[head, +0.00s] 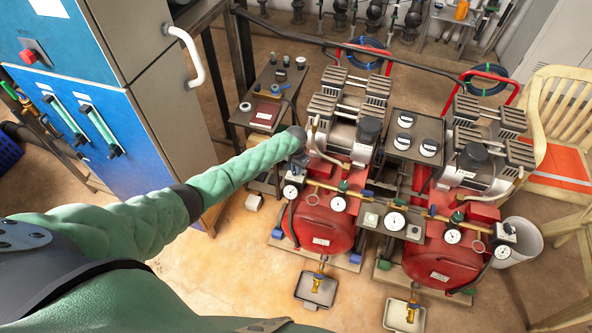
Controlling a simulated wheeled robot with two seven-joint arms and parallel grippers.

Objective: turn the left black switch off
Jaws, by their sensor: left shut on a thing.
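Two red air compressors stand side by side on the floor: the left one (322,220) and the right one (440,255). My left arm reaches from the left to the left compressor. My left gripper (299,163) is small and dark at the upper left of that tank, by the left end of its brass pipe. It is shut on a small dark thing there, which looks like the left black switch; the gripper mostly covers it, so its position cannot be told. My right gripper is out of view.
A dark side table (268,90) with small items stands behind my forearm. A blue cabinet (75,110) is at left, a white bucket (522,245) at right.

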